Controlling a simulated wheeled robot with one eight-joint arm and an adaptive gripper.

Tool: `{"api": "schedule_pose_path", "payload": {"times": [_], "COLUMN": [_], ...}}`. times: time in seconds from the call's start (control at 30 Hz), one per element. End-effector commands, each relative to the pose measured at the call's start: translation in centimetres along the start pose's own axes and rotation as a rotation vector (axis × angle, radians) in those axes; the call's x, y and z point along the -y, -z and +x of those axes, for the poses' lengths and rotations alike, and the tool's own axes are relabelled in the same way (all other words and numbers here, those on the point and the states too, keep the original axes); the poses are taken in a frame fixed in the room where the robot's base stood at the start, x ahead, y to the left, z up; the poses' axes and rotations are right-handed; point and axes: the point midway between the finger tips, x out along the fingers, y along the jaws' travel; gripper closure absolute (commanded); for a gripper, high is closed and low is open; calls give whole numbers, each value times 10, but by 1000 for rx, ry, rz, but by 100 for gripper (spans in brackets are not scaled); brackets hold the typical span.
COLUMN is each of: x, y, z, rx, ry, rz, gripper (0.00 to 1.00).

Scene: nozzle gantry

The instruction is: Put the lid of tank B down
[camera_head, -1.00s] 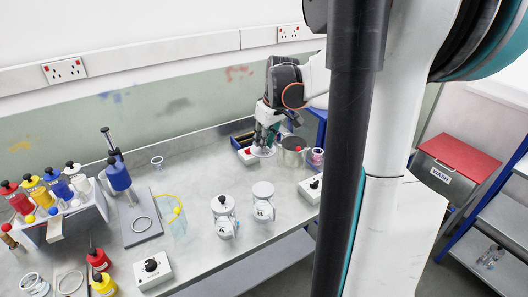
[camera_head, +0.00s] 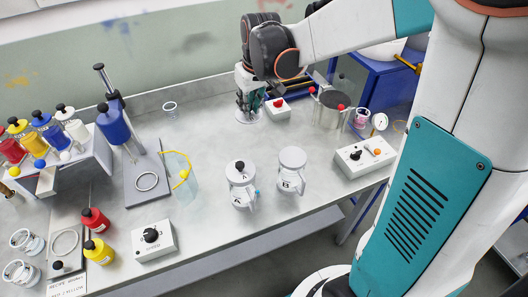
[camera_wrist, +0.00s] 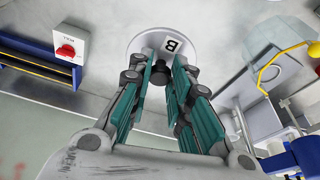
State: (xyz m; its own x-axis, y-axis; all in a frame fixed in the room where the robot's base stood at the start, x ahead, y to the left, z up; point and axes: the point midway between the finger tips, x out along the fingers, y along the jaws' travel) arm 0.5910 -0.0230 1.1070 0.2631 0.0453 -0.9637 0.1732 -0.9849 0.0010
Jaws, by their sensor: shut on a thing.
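My gripper (camera_head: 245,112) is shut on the black knob (camera_wrist: 160,72) of tank B's lid. The lid is a pale round disc marked B (camera_wrist: 171,45) in the wrist view, and its rim shows below my fingers in the head view (camera_head: 248,118). It is at the back of the bench, close to the surface; I cannot tell whether it touches. Tank B (camera_head: 291,182) is a white jug with a B label, standing upright on the bench without a knob on top. Tank A (camera_head: 240,186), with a black knob on top, stands to its left.
A red-switch box (camera_head: 277,109) is just right of the lid, with a steel pot (camera_head: 331,110) beyond it. The bench (camera_head: 215,135) is clear between the lid and the tanks.

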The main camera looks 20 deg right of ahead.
Motion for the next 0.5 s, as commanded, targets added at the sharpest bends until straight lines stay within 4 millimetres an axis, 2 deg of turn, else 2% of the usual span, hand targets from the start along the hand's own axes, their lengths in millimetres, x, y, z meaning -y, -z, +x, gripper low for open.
{"api": "schedule_pose_path", "payload": {"times": [0.1,0.27,0.5], "x": [17,22,21], "y": [1,-3,-18], "z": [8,26,82], "rx": [-1,-1,-2], "ry": [4,5,4], "rz": [-13,-15,-14], "gripper": [100,100,100]}}
